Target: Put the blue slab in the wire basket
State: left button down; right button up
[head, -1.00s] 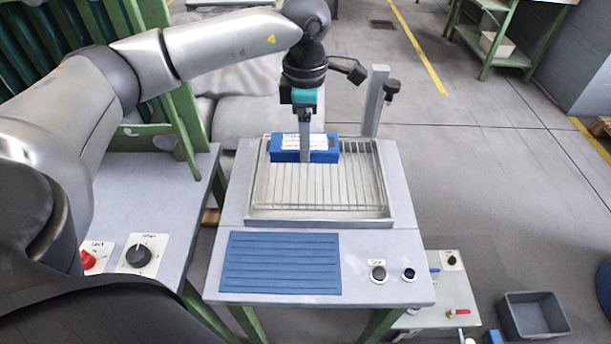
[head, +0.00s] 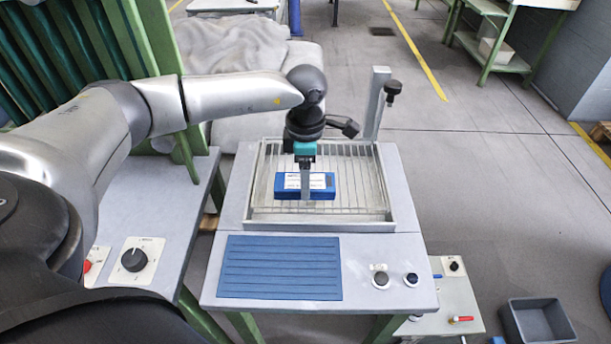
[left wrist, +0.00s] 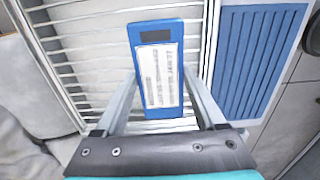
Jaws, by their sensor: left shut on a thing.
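The blue slab (head: 322,184), with a white label, is in the wire basket area in the head view. The wire basket (head: 376,190) is a shallow tray with a wire grid floor and low walls on the grey table. My left gripper (head: 305,192) reaches down from above and is shut on the slab. In the left wrist view the slab (left wrist: 160,70) lies between the two fingers (left wrist: 160,108), over the wires of the basket (left wrist: 80,50). I cannot tell whether the slab touches the grid. My right gripper is not in view.
A ribbed blue mat (head: 280,268) lies in front of the basket, with two round buttons (head: 396,280) to its right. An upright post (head: 376,102) with a black knob stands at the basket's back right corner. A grey bin (head: 538,320) is on the floor.

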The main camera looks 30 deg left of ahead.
pick_arm(q)
jog(key=shift+f, duration=0.1)
jog(key=shift+c, duration=1.9)
grip_release()
jog(key=o, duration=0.4)
jog(key=shift+r, duration=0.45)
notch_tip(320, 180, up, 11)
jog(key=shift+r+p, duration=0.2)
jog(key=shift+p, duration=0.75)
